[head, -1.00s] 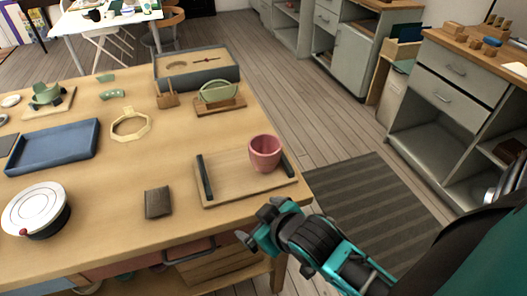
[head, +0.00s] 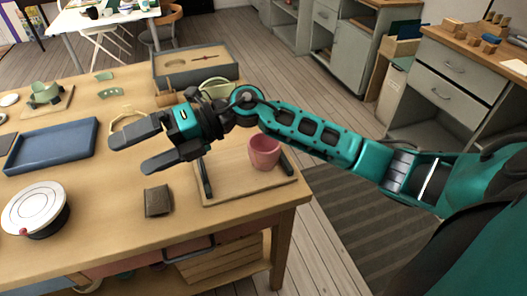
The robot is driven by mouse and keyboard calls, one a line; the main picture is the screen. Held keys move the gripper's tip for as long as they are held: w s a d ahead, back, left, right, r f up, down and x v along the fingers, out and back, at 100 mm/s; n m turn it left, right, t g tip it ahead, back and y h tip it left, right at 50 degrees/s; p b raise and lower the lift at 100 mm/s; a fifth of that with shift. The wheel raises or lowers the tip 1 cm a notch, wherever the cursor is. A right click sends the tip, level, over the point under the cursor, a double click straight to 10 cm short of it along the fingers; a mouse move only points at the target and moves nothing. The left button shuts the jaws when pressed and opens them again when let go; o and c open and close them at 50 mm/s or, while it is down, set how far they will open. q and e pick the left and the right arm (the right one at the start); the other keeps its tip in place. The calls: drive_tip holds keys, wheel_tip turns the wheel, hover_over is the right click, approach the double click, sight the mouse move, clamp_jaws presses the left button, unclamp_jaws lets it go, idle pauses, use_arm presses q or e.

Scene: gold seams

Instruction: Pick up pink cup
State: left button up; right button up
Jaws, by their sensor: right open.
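The pink cup (head: 265,153) stands upright on a wooden board (head: 240,188) with dark side strips, near the table's right edge. My right gripper (head: 138,148) is open and empty, fingers pointing left, above the table to the left of the cup. The right forearm passes just behind the cup in the head view and covers part of the green bowl. The cup is apart from the fingers. My left gripper is not in view.
A blue tray (head: 55,146), a round white turntable (head: 36,207) and a dark square block (head: 158,201) lie on the wooden table. A grey box (head: 160,66) stands at the back. The octagonal ring is partly hidden by the gripper.

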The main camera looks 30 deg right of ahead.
drive_tip(key=w+d+f+n+g+h, duration=0.2)
drive_tip(key=d+f+h, duration=0.2)
drive_tip(key=d+h, duration=0.25)
drive_tip(key=r+m+g+h, duration=0.1)
drive_tip(key=h, duration=0.8)
hover_over(263, 145)
drive_tip(key=s, duration=0.1)
drive_tip(key=shift+y, duration=0.25)
drive_tip(key=f, duration=0.4)
drive_tip(key=a+f, duration=0.1)
drive_tip(key=f, duration=0.1)
drive_tip(key=shift+s+f, duration=0.15)
drive_tip(key=shift+f, duration=0.15)
drive_tip(key=f, duration=0.5)
drive_tip(key=shift+s+a+f, duration=0.1)
drive_tip(key=shift+s+a, duration=0.1)
drive_tip(key=shift+s, duration=0.15)
drive_tip(key=c, duration=0.6)
drive_tip(key=shift+c, duration=0.3)
